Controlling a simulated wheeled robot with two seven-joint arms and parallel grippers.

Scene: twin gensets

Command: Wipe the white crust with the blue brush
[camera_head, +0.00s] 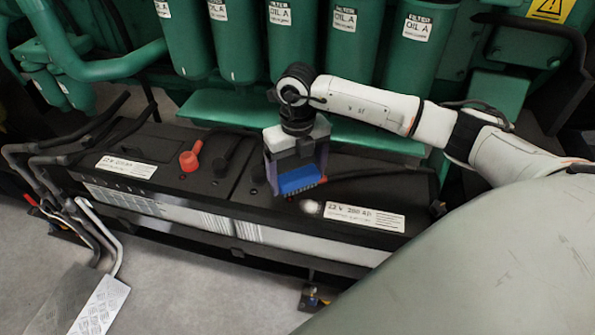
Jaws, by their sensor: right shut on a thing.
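The blue brush (299,179) is held in my right gripper (294,172), which is shut on it. The brush is over the right-hand black battery (350,192), bristles downward; I cannot tell whether they touch the top. A small patch of white crust (311,207) shows on the battery just below and right of the brush, by the left end of the white label (364,216). Part of the crust may be hidden by the brush. My left gripper is not in view.
Another battery (130,160) with a red terminal cap (190,157) stands to the left. Green oil filters (292,45) and a green beam line the back. Black cables run at the left and behind the brush. Metal pedals (98,305) stand on the front left floor.

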